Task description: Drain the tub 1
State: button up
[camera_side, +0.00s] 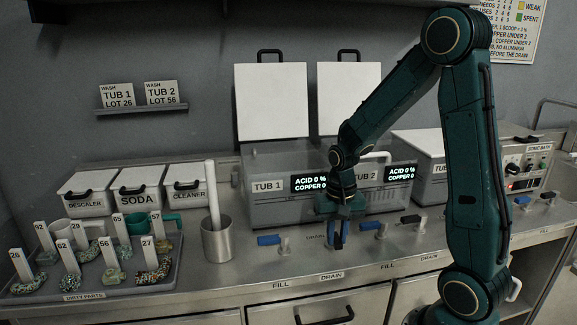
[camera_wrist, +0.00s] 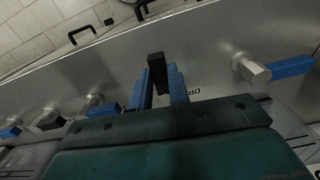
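Tub 1 (camera_side: 262,212) is a grey box with its white lid (camera_side: 271,100) raised. Its display (camera_side: 309,182) reads acid 0 % and copper 0. The inside of the tub and its liquid level are hidden. My gripper (camera_side: 338,243) is low in front of tub 1, by a partly covered DRAIN label (camera_side: 314,237). In the wrist view its two blue fingers (camera_wrist: 159,88) stand on either side of a black valve handle (camera_wrist: 156,66), with little or no gap. The handle pokes out past the fingertips.
A blue-handled valve (camera_side: 270,240) is left of my gripper; more valves with blue (camera_side: 370,226) and black (camera_side: 411,219) handles are to the right. A steel beaker (camera_side: 217,243) and parts tray (camera_side: 85,290) are at left. Tub 2 (camera_side: 385,195) stands beside tub 1.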

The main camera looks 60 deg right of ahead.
grip_shut()
jog(key=shift+w+m, duration=0.15)
jog(key=shift+m, duration=0.15)
jog(key=m, duration=0.1)
jog(key=w+m, duration=0.1)
jog(key=m, duration=0.1)
jog(key=shift+a, duration=0.35)
jog(key=m, duration=0.1)
jog(key=w+m, duration=0.1)
jog(key=m, duration=0.2)
jog(key=shift+w+a+m, duration=0.15)
jog(key=shift+w+m, duration=0.15)
jog(key=shift+w, duration=0.05)
jog(key=m, duration=0.1)
jog(key=w+m, duration=0.1)
jog(key=m, duration=0.2)
jog(key=shift+w+d+m, duration=0.2)
jog(key=shift+w+m, duration=0.1)
jog(key=shift+w+d+m, duration=0.25)
jog(key=shift+w+m, duration=0.05)
jog(key=shift+m, duration=0.75)
jog(key=shift+w+d+m, duration=0.2)
jog(key=shift+w+m, duration=0.1)
jog(key=shift+m, duration=0.75)
